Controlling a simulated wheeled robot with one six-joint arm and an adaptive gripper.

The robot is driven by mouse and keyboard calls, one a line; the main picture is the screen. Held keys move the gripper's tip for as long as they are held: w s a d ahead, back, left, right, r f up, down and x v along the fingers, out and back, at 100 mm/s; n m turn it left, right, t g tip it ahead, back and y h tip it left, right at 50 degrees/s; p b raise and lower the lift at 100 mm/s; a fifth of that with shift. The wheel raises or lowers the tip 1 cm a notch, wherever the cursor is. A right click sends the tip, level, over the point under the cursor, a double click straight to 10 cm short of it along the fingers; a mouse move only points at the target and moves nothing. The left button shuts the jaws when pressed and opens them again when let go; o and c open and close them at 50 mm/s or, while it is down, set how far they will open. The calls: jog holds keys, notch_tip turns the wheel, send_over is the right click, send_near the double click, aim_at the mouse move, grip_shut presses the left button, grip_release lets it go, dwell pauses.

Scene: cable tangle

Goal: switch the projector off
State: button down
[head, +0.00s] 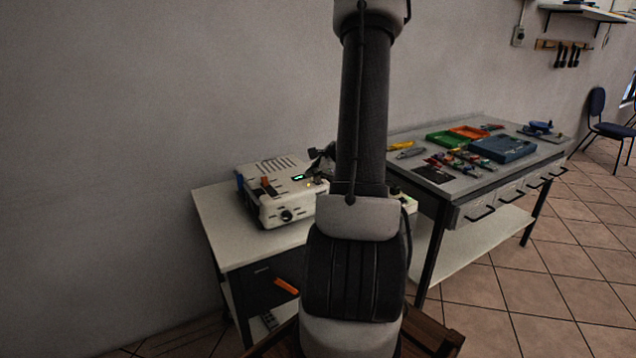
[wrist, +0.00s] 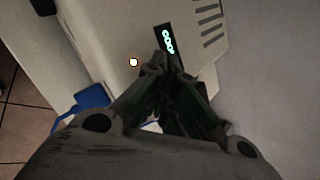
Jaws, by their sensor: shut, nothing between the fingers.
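The projector is probably the white box (head: 275,212) on the small table, left of my arm in the head view. It has top vents, a small green-lit display (head: 298,178) and a dark round part on its front. In the wrist view the white casing (wrist: 105,35) fills the upper middle. The lit display (wrist: 168,40) and a small glowing round button or light (wrist: 133,62) show there. My gripper (wrist: 165,62) is shut and empty, its tips just below the display and right of the glowing spot. I cannot tell whether they touch the casing.
The small table (head: 225,245) stands against the wall, with an orange item (head: 286,286) below it. A workbench (head: 430,210) to the right carries a green tray (head: 447,138), a blue tray (head: 503,149) and several tools. My arm hides part of the small table.

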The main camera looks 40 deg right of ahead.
dwell(0.4)
jog(key=shift+r, duration=0.75)
jog(key=shift+r, duration=2.5)
